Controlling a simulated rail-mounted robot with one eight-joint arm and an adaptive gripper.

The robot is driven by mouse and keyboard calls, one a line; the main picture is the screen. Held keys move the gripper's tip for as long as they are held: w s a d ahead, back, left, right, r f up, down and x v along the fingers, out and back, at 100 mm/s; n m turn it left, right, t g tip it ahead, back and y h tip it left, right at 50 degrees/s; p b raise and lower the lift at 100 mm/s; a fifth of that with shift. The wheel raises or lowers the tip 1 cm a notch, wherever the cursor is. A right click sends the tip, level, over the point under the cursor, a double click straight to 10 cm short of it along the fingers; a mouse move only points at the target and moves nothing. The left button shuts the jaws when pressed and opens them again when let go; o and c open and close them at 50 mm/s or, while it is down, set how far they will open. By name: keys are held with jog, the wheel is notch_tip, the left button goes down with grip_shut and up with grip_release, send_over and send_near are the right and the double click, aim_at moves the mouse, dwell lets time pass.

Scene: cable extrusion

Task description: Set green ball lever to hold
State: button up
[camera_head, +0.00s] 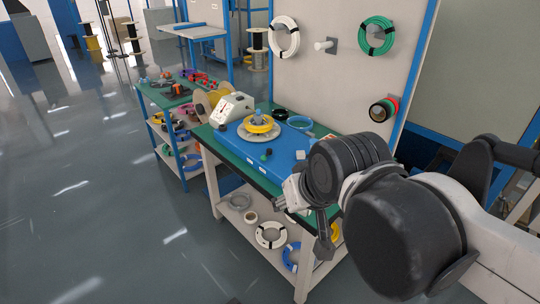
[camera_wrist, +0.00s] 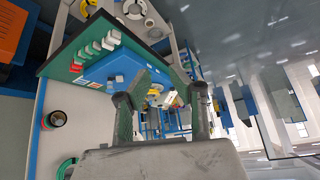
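The blue machine (camera_head: 285,140) lies on the green-topped workbench; it also shows in the wrist view (camera_wrist: 104,70). A small dark green ball (camera_head: 268,151), apparently the lever's knob, is at the machine's front edge, with a darker knob beside it. The lever's setting is too small to read, and I cannot make out the ball in the wrist view. My gripper (camera_wrist: 168,88) is open and empty, its two fingers apart. In the head view my arm comes from the right, and its end is near the bench's right front, right of the ball and apart from it.
A yellow coil (camera_head: 258,125) sits on the machine, with a white gauge box (camera_head: 232,107) behind left. Green (camera_head: 376,36) and white (camera_head: 284,37) coils hang on the back panel. Lower shelf holds several coils. Left floor is clear.

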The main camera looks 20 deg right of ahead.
jog(key=w+m, duration=0.2)
jog(key=w, duration=0.2)
jog(key=w+d+r+m+g+b, duration=0.1)
jog(key=w+m, duration=0.1)
jog(key=w, duration=0.1)
jog(key=w+d+r+m+y+b, duration=0.1)
jog(key=w+m, duration=0.2)
jog(key=w, duration=0.1)
jog(key=shift+w+d+r+g, duration=0.2)
jog(key=shift+w+r+g, duration=0.05)
jog(key=shift+w+g, duration=0.1)
grip_shut()
jog(key=w+d+f+m+y+b, duration=0.1)
jog(key=w+d+f+m, duration=0.25)
jog(key=w, duration=0.35)
jog(key=w+d+f+m+g+y+b, duration=0.1)
jog(key=w+d+f+m+y+b, duration=0.1)
jog(key=w+d+m, duration=0.45)
jog(key=w+d+f+m+y+b, duration=0.1)
jog(key=w+d+f, duration=0.1)
jog(key=w, duration=0.6)
jog(key=w+d+f+m+y+b, duration=0.1)
jog(key=w+d+f+m, duration=0.4)
jog(key=w+d+f, duration=0.2)
notch_tip(320, 180, down, 3)
jog(key=shift+w+d+r+y+b, duration=0.2)
jog(key=shift+d+y+b, duration=0.1)
jog(key=shift+d, duration=0.7)
